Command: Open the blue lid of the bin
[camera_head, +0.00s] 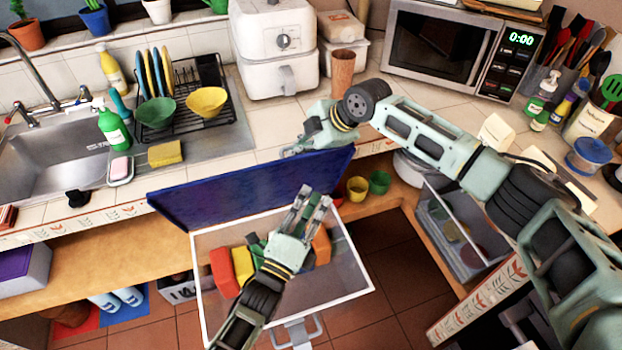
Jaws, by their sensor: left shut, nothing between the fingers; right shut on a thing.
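The blue lid (215,197) stands raised at the back edge of the bin, tilted up against the counter front. The bin (345,272) has a white rim and clear walls, and its top is uncovered. Red, yellow, green and orange pieces show inside it. My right gripper (287,152) is at the lid's upper edge, shut on the lid; its fingertips are partly hard to make out. My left gripper (315,196) is shut and empty, in front of the lid and above the bin. Its arm hides part of the bin's contents.
The counter behind holds a sink (50,150), a dish rack (185,85), a white air fryer (273,45) and a brown cup (342,72). Yellow (357,188) and green (380,181) cups stand on the shelf below.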

